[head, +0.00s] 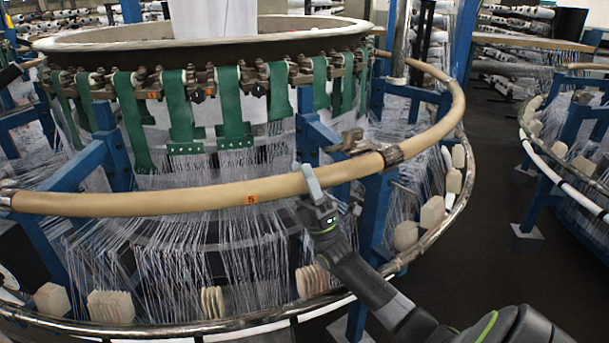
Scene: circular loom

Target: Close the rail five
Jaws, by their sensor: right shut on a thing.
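The rail five (160,202) is a tan curved rail across the front of the circular loom, with an orange label marked 5. Its right end lies near a metal clamp or latch (362,147) on the ring. My right gripper (311,182) is shut on the rail, right of the label, with a pale finger over its top. The gripper's far side is hidden behind the rail. I cannot tell whether a gap remains at the rail's right end. My left gripper is not in view.
Blue frame posts (376,215) stand behind the rail. Many white threads (190,250) hang below it. A lower metal ring (250,323) carries several pale blocks. Green straps (180,105) hang from the upper ring. Dark floor (495,250) is clear at right, before another loom.

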